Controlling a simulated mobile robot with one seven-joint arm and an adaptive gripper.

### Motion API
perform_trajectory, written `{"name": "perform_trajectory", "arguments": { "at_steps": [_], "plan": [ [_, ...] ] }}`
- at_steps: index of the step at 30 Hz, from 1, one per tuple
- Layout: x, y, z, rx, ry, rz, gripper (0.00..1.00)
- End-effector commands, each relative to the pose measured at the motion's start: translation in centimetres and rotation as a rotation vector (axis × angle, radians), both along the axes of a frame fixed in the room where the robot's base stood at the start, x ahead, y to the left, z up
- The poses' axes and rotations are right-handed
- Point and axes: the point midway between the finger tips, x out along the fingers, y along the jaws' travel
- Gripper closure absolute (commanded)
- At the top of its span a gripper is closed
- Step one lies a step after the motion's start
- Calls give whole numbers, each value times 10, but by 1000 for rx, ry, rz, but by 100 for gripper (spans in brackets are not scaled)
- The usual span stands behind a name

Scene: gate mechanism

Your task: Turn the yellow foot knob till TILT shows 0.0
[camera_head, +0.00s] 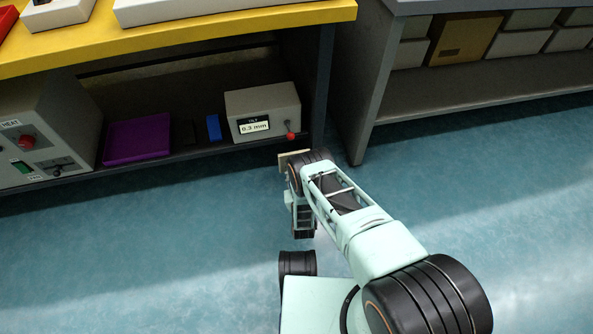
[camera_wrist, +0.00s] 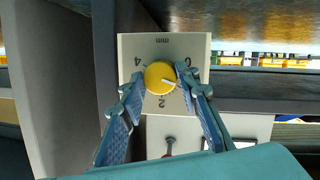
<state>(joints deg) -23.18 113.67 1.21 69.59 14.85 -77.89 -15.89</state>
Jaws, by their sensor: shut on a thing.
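The yellow foot knob (camera_wrist: 157,84) shows in the wrist view, on a pale dial plate (camera_wrist: 135,46) marked 0, 2, 4 and mm, upside down in the picture. The knob's white pointer line lies between the 2 and the 0. My gripper (camera_wrist: 162,77) is shut on the knob, one blue finger on each side. In the head view the TILT box (camera_head: 262,102) stands on the low shelf, and its display (camera_head: 254,127) reads 0.3 mm. The knob is hidden behind my arm there.
A red knob (camera_head: 290,136) sticks out of the TILT box close to my wrist. A purple tray (camera_head: 137,139), a blue block (camera_head: 214,127) and a HEAT box (camera_head: 40,135) share the shelf. A grey rack (camera_head: 365,95) stands to the right. The blue floor is clear.

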Motion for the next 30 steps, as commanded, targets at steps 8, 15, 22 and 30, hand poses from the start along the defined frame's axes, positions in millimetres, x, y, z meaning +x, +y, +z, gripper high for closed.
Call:
{"name": "perform_trajectory", "arguments": {
  "at_steps": [8,15,22,30],
  "plan": [
    [1,2,0,-146,-46,3,94],
    [2,2,1,-201,-62,2,94],
    [2,2,1,-212,-64,2,94],
    [2,2,1,-210,-65,2,67]
  ]
}}
